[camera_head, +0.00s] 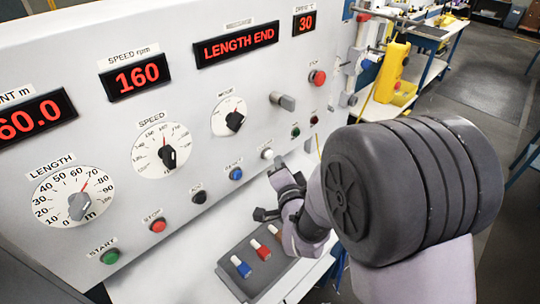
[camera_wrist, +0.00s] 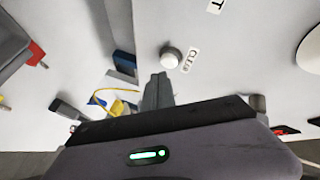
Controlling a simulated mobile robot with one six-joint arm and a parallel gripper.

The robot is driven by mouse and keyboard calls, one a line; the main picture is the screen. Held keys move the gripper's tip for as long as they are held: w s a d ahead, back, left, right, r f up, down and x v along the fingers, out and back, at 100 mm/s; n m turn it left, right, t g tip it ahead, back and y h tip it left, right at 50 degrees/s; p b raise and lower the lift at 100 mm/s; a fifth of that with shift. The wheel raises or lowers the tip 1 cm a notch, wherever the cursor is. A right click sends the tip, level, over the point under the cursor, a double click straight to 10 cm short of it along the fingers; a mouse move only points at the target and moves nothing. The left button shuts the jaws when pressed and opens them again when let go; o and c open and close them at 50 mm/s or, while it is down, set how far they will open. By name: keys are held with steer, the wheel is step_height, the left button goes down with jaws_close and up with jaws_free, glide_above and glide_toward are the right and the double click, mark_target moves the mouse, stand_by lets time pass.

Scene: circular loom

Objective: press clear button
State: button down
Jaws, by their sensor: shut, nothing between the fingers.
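The clear button is a small white round button on the panel's lower row (camera_head: 267,154). In the wrist view it is a white knob in a grey ring (camera_wrist: 171,57), beside a label that appears to read CLEAR. My gripper (camera_head: 279,165) is shut and empty, close to the panel just below and right of the button in the head view. In the wrist view its closed fingertips (camera_wrist: 158,77) point toward the button with a small gap in the picture. I cannot tell the exact depth between them.
The display (camera_head: 236,45) reads LENGTH END. A blue button (camera_head: 236,174) sits to the left in the row, a green one (camera_head: 295,132) to the right, and a grey selector (camera_head: 287,102) above. Below, a dark tray (camera_head: 240,250) holds blue, red and white pieces.

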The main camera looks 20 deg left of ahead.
steer(key=shift+a, duration=0.1)
steer(key=shift+w+a+b, duration=0.15)
steer(key=shift+a+b, duration=0.2)
steer(key=shift+b, duration=0.3)
steer(key=shift+w+a+b, duration=0.15)
steer(key=shift+a+b, duration=0.25)
stand_by(0.4)
steer(key=shift+d, duration=0.1)
steer(key=shift+s+d+b, duration=0.3)
steer(key=shift+d+b, duration=0.4)
steer(key=shift+b, duration=0.15)
